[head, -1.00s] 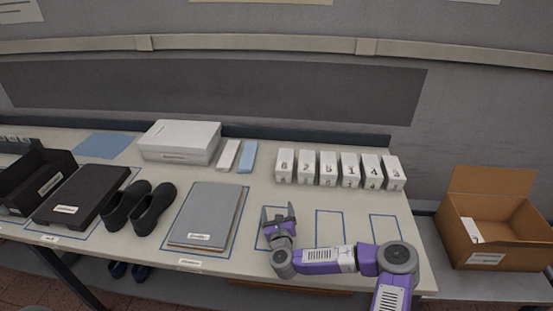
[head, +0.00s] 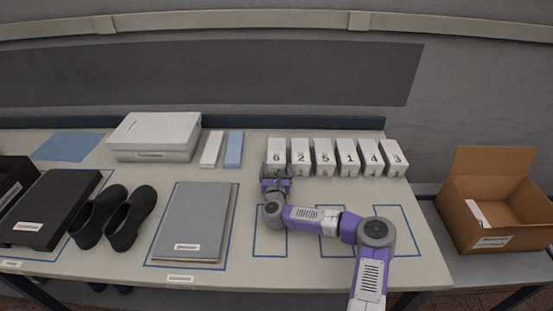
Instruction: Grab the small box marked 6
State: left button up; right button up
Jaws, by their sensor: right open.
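The small white box marked 6 (head: 276,149) stands at the left end of a row of numbered white boxes on the table. My right gripper (head: 277,171) is open at the near side of this box, its fingers pointing at it and covering its lower front. I cannot tell whether the fingers touch the box or reach along its sides. My left gripper is out of view.
The box marked 2 (head: 300,151) stands close to the right, with several more numbered boxes beyond it. A blue slab (head: 233,149) and a white slab (head: 211,149) lie to the left. A grey folder (head: 196,217) lies nearer. An open cardboard box (head: 487,235) sits far right.

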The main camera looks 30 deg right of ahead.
jog(key=shift+w+d, duration=0.2)
jog(key=shift+w, duration=0.2)
jog(key=c, duration=0.9)
jog(key=shift+r, duration=0.15)
